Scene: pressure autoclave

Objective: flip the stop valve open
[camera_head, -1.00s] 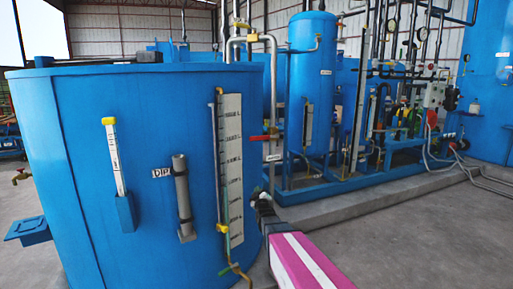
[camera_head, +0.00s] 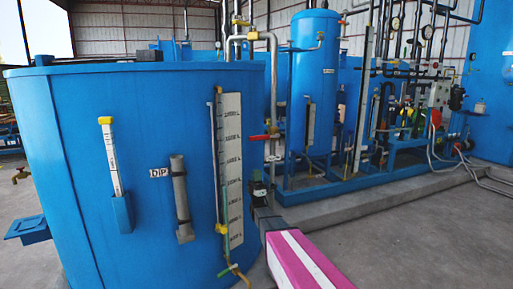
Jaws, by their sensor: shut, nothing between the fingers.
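A valve with a red lever (camera_head: 262,137) sits on the vertical grey pipe right of the big blue tank (camera_head: 90,150). Its lever lies roughly level, across the pipe. Smaller valves sit on the tank's sight-tube line: a yellow one (camera_head: 221,229) and a green-handled one (camera_head: 231,268) low down. I cannot tell from the picture which is the stop valve. My gripper (camera_head: 258,184) is shut and empty at the end of my pink and white arm. It appears below the red lever and right of the scale, apart from the lever; its fingertips are small and dark.
The tank's curved wall, with a white scale (camera_head: 232,165) and a grey tube (camera_head: 182,200), is left of my gripper. A blue upright vessel (camera_head: 313,80) and crowded pipework stand behind on a concrete plinth (camera_head: 350,205). Open floor (camera_head: 420,245) lies at right.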

